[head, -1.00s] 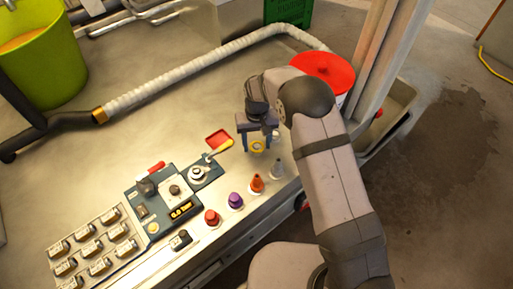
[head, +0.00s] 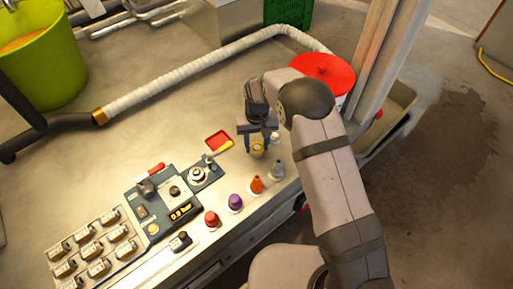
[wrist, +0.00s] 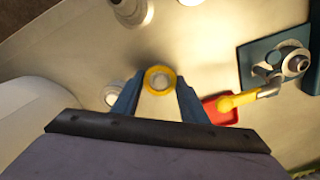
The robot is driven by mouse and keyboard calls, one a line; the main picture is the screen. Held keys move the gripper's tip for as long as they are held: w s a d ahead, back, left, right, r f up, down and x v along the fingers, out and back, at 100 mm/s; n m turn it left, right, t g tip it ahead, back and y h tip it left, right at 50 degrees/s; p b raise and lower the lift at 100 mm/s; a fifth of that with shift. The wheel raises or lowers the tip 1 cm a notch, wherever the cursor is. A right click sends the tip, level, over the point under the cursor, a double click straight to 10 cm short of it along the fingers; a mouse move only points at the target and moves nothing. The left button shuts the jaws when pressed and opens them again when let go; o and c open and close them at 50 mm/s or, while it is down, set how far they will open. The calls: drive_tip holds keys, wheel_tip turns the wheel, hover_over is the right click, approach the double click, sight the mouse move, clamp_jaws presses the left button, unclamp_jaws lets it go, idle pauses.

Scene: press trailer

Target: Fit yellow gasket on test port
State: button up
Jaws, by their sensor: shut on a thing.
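My gripper (head: 257,150) is shut on the yellow gasket (wrist: 150,72), a ring held between blue fingertips. In the head view it hangs above the bench, right of the red tray. In the wrist view (wrist: 160,88) a pale round shape shows through the ring; I cannot tell what it is or how far below it lies. A round metal fitting (head: 198,174), perhaps the test port, stands on a small blue plate left of the gripper. It also shows at the right of the wrist view (wrist: 294,64), apart from the gasket.
A yellow-handled part (head: 226,146) lies across the red tray (head: 216,137), reaching toward the fitting. Several capped bottles, including an orange one (head: 257,185), line the front edge. A gauge panel (head: 160,205) is at left. A red-lidded bucket (head: 322,70) stands behind my arm.

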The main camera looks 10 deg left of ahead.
drive_tip(key=shift+r, duration=0.2)
drive_tip(key=shift+r+p, duration=0.35)
drive_tip(key=shift+p, duration=0.1)
drive_tip(key=shift+r+p, duration=1.4)
drive_tip(key=shift+r, duration=0.55)
drive_tip(key=shift+a, duration=0.1)
drive_tip(key=shift+a+r, duration=0.15)
drive_tip(key=shift+a, duration=0.1)
drive_tip(key=a+r+n, duration=0.2)
drive_tip(key=a, duration=0.3)
drive_tip(key=n, duration=0.3)
hover_over(196, 171)
drive_tip(key=shift+a+f, duration=0.1)
drive_tip(key=shift+w+f+b, duration=0.1)
drive_tip(key=shift+f+b, duration=1.85)
drive_tip(key=shift+f, duration=1)
drive_tip(key=shift+r+p, duration=0.8)
